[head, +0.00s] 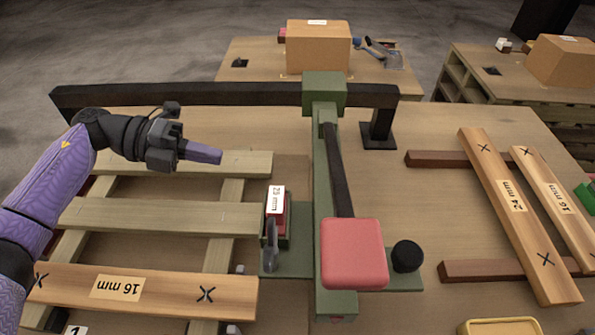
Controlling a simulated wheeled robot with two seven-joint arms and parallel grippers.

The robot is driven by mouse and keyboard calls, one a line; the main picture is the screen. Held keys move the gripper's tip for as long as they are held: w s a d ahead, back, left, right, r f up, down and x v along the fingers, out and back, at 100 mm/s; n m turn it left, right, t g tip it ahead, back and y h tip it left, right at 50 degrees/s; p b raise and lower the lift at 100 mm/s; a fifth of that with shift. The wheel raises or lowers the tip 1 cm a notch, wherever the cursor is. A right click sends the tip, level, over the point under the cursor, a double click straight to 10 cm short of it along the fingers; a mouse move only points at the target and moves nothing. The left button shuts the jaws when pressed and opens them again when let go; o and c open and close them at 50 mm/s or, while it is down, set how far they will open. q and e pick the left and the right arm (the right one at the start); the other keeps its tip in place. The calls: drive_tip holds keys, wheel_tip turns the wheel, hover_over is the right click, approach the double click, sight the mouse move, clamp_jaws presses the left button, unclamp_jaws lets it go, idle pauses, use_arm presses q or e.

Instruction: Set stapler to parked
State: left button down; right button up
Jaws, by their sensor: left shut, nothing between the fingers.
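The stapler appears to be the green assembly (322,170) that hangs from a dark rail (200,94) at the middle of the head view. Its long green arm runs toward me, with a black bar along it and a red pad (353,253) at the near end. A black ball knob (407,256) stands just right of the pad. No mark reading "parked" is visible. My left gripper (208,154) is shut and empty, pointing right, left of the green arm and apart from it, over the pale slats. My right gripper is out of view.
A pallet of slats (150,217) with a 16 mm board (120,287) lies left. A red block labelled 25 mm (275,203) and a grey lever (270,246) sit beside the green arm. Boards (512,195) lie right on dark bars. A cardboard box (318,48) stands behind.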

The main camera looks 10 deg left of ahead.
use_arm(q)
drive_tip(key=b, duration=0.1)
approach(317, 172)
drive_tip(key=x, duration=0.6)
drive_tip(key=shift+d+f, duration=0.25)
drive_tip(key=shift+f, duration=0.3)
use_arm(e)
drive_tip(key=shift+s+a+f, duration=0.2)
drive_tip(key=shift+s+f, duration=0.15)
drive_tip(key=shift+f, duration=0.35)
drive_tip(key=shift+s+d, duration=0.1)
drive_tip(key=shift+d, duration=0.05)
use_arm(q)
drive_tip(key=shift+w+d+r+p, duration=0.15)
drive_tip(key=shift+d+p, duration=0.2)
drive_tip(key=shift+d, duration=0.1)
drive_tip(key=shift+w+d+p, duration=0.2)
drive_tip(key=shift+d+p, duration=0.2)
drive_tip(key=shift+d, duration=0.5)
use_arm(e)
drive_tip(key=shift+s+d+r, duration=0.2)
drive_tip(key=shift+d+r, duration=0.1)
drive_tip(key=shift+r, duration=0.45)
